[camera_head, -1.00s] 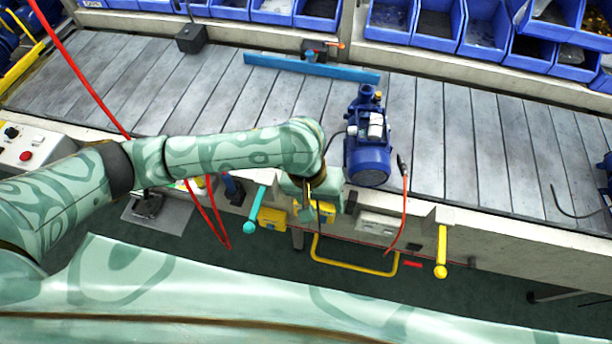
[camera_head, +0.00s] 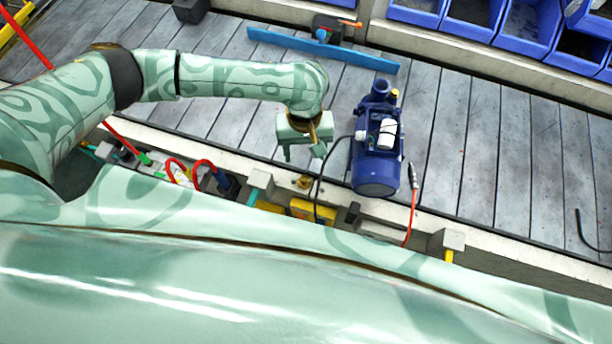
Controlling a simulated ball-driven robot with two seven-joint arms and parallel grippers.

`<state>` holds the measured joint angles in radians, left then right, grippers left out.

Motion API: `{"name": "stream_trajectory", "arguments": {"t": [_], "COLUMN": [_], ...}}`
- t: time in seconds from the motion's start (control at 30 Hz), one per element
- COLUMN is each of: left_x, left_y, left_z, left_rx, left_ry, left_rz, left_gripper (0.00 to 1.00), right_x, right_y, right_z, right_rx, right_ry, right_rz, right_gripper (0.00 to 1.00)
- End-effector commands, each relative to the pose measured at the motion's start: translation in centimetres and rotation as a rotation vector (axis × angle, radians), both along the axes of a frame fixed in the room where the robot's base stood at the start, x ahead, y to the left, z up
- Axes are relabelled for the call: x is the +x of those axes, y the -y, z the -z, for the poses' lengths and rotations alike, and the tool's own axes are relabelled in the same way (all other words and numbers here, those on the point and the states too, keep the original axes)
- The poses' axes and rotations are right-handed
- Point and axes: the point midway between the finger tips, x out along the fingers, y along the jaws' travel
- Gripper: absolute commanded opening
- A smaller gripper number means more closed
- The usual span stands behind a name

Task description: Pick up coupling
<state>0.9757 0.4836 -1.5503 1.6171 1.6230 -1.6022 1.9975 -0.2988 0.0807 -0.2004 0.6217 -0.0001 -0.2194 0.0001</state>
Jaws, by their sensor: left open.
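A small brass-coloured fitting (camera_head: 303,182), which looks like the coupling, sits on the front ledge of the bench, left of the blue pump. It is small and its shape is hard to make out. My left gripper (camera_head: 304,154) points down above the ledge, with its two fingers apart and nothing seen between them. The fitting shows just below the fingers in the picture, apart from them. The blue pump (camera_head: 377,150) stands upright on the slatted bench, right of my gripper. My right gripper is out of view.
A black cable runs close to the fitting, beside the pump. A red hose (camera_head: 410,215) hangs to the pump's right. A yellow box (camera_head: 313,210) is on the bench front. A blue bar (camera_head: 320,49) lies behind.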

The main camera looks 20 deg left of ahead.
Motion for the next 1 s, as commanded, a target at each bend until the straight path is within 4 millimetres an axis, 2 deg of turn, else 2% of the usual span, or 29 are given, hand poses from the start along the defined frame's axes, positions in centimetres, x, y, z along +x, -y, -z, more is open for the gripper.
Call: {"name": "stream_trajectory", "arguments": {"t": [0.03, 0.2, 0.47, 0.77, 1.0], "left_x": [-0.3, -0.8, -1.0, -1.9, -1.9], "left_y": [0.1, 0.3, 0.3, 0.3, 0.3], "left_z": [2.0, 5.4, 7.1, 11.6, 11.6], "left_rx": [0.0, 0.0, -0.001, 0.0, -0.001], "left_ry": [-0.005, -0.003, -0.001, -0.001, 0.001], "left_rz": [-0.002, -0.001, 0.0, 0.002, 0.001], "left_gripper": [0.6, 0.6, 0.6, 0.6, 0.6], "right_x": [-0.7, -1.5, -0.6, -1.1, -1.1], "right_y": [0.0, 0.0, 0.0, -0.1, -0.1], "right_z": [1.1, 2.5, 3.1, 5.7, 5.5], "right_rx": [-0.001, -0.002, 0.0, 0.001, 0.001], "right_ry": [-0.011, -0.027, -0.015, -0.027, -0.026], "right_rz": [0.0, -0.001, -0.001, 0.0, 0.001], "right_gripper": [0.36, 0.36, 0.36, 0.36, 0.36]}}
